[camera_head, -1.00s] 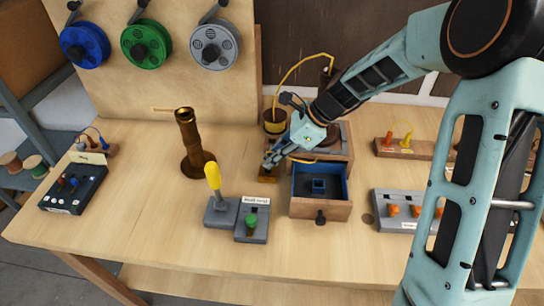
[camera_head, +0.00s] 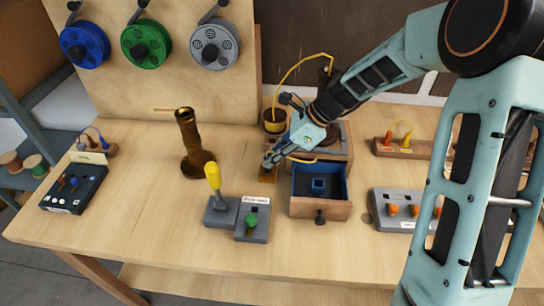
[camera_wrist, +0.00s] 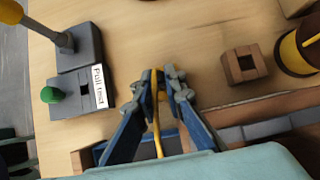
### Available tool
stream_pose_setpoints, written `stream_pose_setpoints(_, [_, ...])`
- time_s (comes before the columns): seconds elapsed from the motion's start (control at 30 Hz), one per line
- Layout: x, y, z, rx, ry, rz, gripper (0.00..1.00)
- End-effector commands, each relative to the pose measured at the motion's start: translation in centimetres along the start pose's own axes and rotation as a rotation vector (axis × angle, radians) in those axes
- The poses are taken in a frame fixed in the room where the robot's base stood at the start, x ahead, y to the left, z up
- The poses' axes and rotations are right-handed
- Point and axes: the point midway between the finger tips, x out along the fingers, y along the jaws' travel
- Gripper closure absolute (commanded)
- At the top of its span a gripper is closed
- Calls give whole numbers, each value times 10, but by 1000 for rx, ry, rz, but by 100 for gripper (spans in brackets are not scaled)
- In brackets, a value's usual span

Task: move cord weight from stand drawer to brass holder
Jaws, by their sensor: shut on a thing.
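The stand drawer (camera_head: 335,205) is pulled open, with a blue lining and a small blue square socket in it. My gripper (camera_head: 269,162) is left of the drawer, above a small brass-brown block, apparently the brass holder (camera_head: 267,176). In the wrist view the block (camera_wrist: 233,71) has a square hole and lies right of my fingertips (camera_wrist: 162,82). The fingers are shut on a narrow yellow piece (camera_wrist: 157,130), apparently the cord weight with its cord. The fingers hide most of it. I cannot tell its height above the table.
A yellow spool (camera_head: 274,122) stands behind my gripper. A tall brass tube (camera_head: 190,145) stands to the left. A yellow-handled lever (camera_head: 213,178) and a green-knobbed pull-test box (camera_head: 252,220) stand in front. A grey switch box (camera_head: 400,209) is right of the drawer.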

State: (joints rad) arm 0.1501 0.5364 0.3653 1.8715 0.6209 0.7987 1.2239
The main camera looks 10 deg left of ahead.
Motion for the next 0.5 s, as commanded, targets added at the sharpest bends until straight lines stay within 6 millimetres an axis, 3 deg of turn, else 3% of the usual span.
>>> stream_pose_setpoints(0.5, [5,0,-4,0,0,0,100])
